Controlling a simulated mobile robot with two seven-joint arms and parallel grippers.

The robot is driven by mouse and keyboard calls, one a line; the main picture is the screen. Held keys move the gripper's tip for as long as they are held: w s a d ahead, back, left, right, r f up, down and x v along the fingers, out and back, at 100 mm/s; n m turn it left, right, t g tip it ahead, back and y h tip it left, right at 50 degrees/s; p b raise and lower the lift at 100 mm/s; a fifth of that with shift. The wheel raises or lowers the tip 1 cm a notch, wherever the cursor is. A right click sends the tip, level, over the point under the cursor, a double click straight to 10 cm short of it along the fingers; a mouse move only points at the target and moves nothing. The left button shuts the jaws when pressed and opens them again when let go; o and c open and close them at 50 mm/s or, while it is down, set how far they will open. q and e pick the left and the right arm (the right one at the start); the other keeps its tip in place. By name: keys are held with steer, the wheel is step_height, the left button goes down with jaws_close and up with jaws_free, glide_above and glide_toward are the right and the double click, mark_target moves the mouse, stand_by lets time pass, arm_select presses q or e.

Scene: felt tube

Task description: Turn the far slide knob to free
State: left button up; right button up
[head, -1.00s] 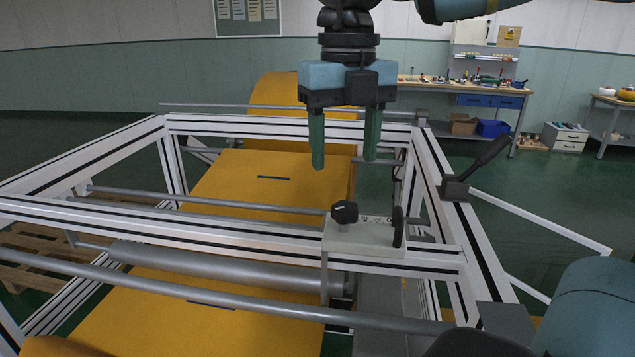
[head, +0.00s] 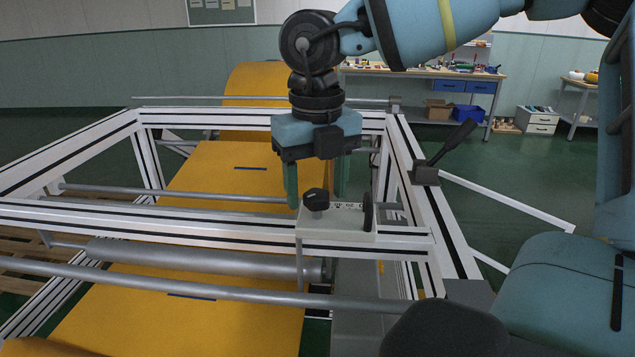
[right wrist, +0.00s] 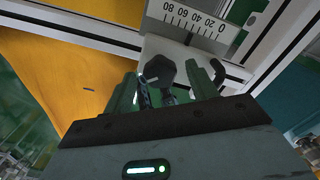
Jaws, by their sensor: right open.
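The black lobed slide knob (head: 316,199) stands on a pale slide block (head: 338,226) on the frame's cross beam. It also shows in the right wrist view (right wrist: 160,70), beside a scale marked 0 to 80. My right gripper (head: 317,194) points down, with its green fingers apart and empty. In the head view its fingers show on either side of the knob, seemingly just behind it. In the right wrist view the open fingers (right wrist: 162,82) flank the knob; contact cannot be told. The knob's setting is not readable. My left gripper is not in view.
A black lever (head: 445,150) rises from the right-hand beam. Metal rods and rollers (head: 200,258) cross the frame over yellow felt (head: 225,175). A workbench stands far behind.

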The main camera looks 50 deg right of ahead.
steer(key=c, duration=1)
